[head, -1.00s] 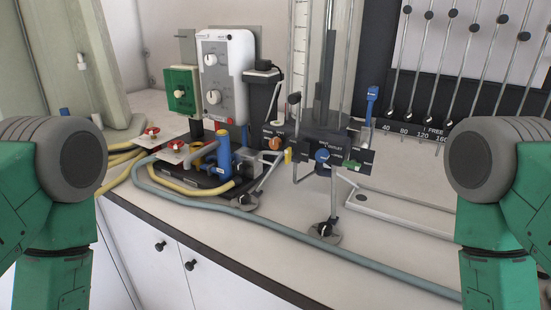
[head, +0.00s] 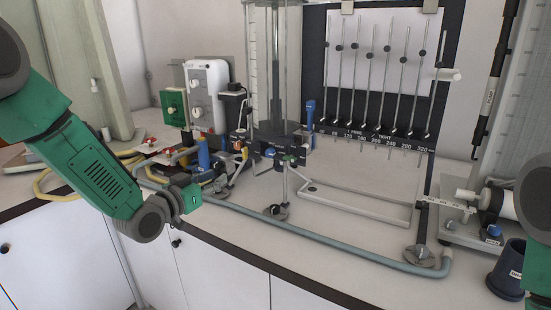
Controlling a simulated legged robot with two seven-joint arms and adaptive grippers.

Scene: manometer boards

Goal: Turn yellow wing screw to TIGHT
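A small yellow piece (head: 244,153), which looks like the yellow wing screw, sits upright at the left side of the dark block under the clear column. It is too small to read its turn position. My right gripper is out of view.
A blue pump-like part (head: 203,153), yellow hoses and red-knobbed valves (head: 149,146) crowd the bench near my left gripper. A grey-blue hose (head: 300,245) runs along the front. A dark cup (head: 507,268) stands at the right. Bare bench lies inside the white frame (head: 310,186).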

